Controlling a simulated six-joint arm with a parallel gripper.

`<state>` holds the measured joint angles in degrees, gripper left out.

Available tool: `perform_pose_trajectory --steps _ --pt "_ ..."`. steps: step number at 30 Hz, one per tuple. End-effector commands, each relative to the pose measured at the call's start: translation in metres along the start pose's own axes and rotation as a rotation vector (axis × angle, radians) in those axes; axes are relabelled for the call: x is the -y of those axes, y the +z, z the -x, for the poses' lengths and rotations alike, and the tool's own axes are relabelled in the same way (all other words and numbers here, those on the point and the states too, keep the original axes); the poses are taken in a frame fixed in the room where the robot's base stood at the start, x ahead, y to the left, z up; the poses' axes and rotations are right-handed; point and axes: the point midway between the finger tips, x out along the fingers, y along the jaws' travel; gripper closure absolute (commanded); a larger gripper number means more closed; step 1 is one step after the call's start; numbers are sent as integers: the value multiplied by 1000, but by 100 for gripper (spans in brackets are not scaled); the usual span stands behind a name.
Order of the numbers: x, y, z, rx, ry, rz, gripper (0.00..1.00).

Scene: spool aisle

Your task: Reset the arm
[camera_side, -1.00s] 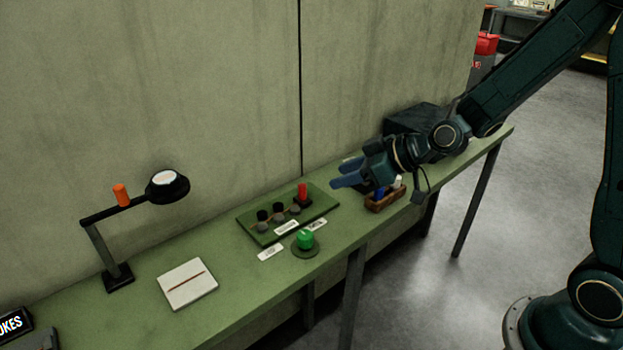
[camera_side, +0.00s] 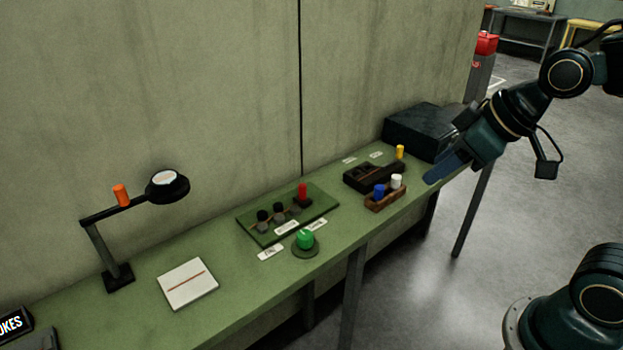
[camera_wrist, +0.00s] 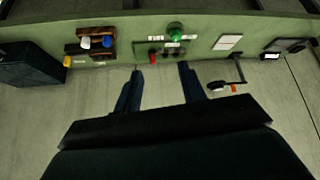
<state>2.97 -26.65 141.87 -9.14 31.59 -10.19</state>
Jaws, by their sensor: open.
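My gripper (camera_side: 441,160) is at the right end of the green table (camera_side: 240,285) in the side view, raised near its front edge and beside a dark box. Its two blue fingers show in the wrist view (camera_wrist: 158,88), spread apart with nothing between them. My arm comes in from the upper right of the side view and is clear of the objects on the table.
A dark box (camera_side: 414,131) stands at the back right. Left of it are a brown rack (camera_side: 362,181) and a tray holding a blue peg (camera_side: 379,191) and a white peg (camera_side: 396,181). A green board (camera_side: 325,207), a green button (camera_side: 305,238) and a lamp (camera_side: 168,188) stand further left.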

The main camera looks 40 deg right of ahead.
Motion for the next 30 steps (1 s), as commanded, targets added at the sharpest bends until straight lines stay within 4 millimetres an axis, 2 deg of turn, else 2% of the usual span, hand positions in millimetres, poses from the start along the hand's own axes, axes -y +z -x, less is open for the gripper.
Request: perform_pose_trajectory --steps 6,12,18,30 --pt "-2 33 38 50 58 -110 59" --pt "-2 58 58 86 89 -194 59" --pt "-2 66 64 99 97 -224 59" --pt "-2 66 64 99 97 -223 59"
